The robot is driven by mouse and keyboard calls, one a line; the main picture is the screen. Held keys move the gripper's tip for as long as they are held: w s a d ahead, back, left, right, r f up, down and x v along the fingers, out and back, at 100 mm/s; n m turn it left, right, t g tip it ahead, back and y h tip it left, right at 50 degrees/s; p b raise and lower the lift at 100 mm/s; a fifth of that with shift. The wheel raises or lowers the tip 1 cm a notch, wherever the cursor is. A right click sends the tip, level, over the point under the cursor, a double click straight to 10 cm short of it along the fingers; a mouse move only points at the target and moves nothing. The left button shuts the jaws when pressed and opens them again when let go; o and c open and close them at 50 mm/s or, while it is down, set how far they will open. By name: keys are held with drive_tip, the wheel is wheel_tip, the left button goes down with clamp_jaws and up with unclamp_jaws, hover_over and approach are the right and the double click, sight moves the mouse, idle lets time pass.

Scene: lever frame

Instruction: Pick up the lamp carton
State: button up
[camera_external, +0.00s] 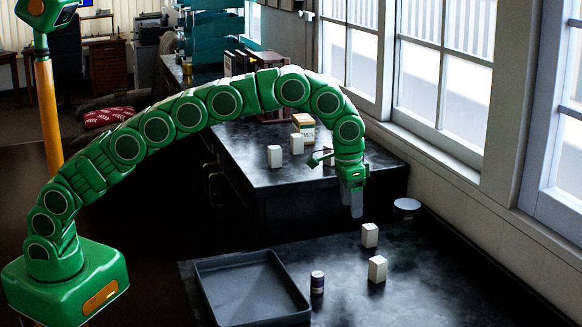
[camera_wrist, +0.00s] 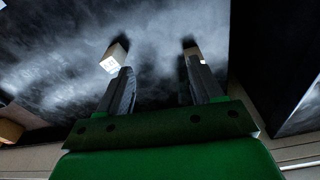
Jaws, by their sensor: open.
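Two small white cartons stand on the front black table, one farther back (camera_external: 370,235) and one nearer (camera_external: 377,269). I cannot tell which is the lamp carton, as no label is readable. My gripper (camera_external: 352,203) points down above the table, a little behind and left of the farther carton, with nothing held. In the wrist view my gripper (camera_wrist: 160,68) has its two fingers wide apart with bare dark surface between them. One pale carton (camera_wrist: 113,58) shows beyond the left fingertip. Another pale carton (camera_wrist: 193,52) is partly hidden behind the right fingertip.
A black tray (camera_external: 205,291) lies on the table's left, with a small dark can (camera_external: 317,283) beside it. A round grey-topped item (camera_external: 407,204) is near the window wall.

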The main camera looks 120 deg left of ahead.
drive_tip(key=n, duration=0.1)
hover_over(371, 226)
drive_tip(key=d, duration=0.1)
drive_tip(key=shift+y, duration=0.3)
drive_tip(key=f, duration=0.3)
drive_tip(key=s+f, duration=0.1)
drive_tip(key=f, duration=0.1)
drive_tip(key=shift+d+f, duration=0.1)
drive_tip(key=shift+f, duration=0.1)
drive_tip(key=shift+w+a+f, duration=0.15)
drive_tip(key=shift+f, duration=1.15)
drive_tip(key=shift+w+a+f, duration=0.15)
drive_tip(key=shift+f, duration=1.1)
drive_tip(key=shift+w+a+f, duration=0.15)
drive_tip(key=shift+f, duration=1.15)
drive_tip(key=c, duration=1)
drive_tip(key=shift+c, duration=0.2)
drive_tip(key=shift+r, duration=0.15)
drive_tip(key=shift+r, duration=1.4)
drive_tip(key=shift+s+d+r, duration=0.2)
drive_tip(key=shift+s+r, duration=0.1)
drive_tip(key=shift+r, duration=0.2)
drive_tip(key=shift+s+d+r, duration=0.15)
drive_tip(key=shift+s+r, duration=0.15)
drive_tip(key=shift+r, duration=0.15)
drive_tip(key=s+d+r, duration=0.6)
drive_tip(key=s+r, duration=0.2)
drive_tip(key=s, duration=0.2)
drive_tip(key=shift+s+d, duration=0.2)
drive_tip(key=shift+s, duration=0.2)
